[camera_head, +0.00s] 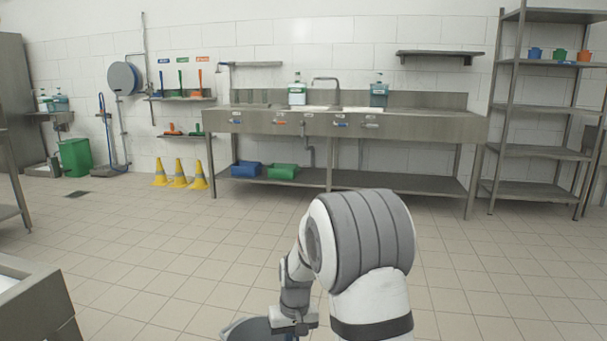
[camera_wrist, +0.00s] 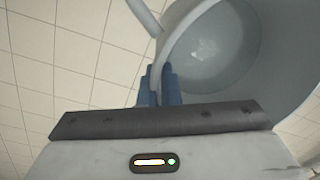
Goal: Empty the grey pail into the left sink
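The grey pail (camera_head: 246,329) shows only partly at the bottom edge of the head view, beside my gripper (camera_head: 291,328). In the wrist view the pail (camera_wrist: 262,85) fills the upper right, with its inside facing the camera. A pale patch shows inside, but I cannot tell what it is. The two blue fingers of my gripper (camera_wrist: 159,86) are on either side of the pail's wall at its rim, shut on it. A pale handle runs from the rim at the top. Across the room, the left sink (camera_head: 312,108) shows as a pale strip in the steel counter.
A tap (camera_head: 326,88) stands between the left sink and another basin (camera_head: 356,109). Bottles stand on the counter (camera_head: 430,122). Yellow cones (camera_head: 179,174) stand left of it. A steel table (camera_head: 35,305) is near at lower left. The tiled floor between is clear.

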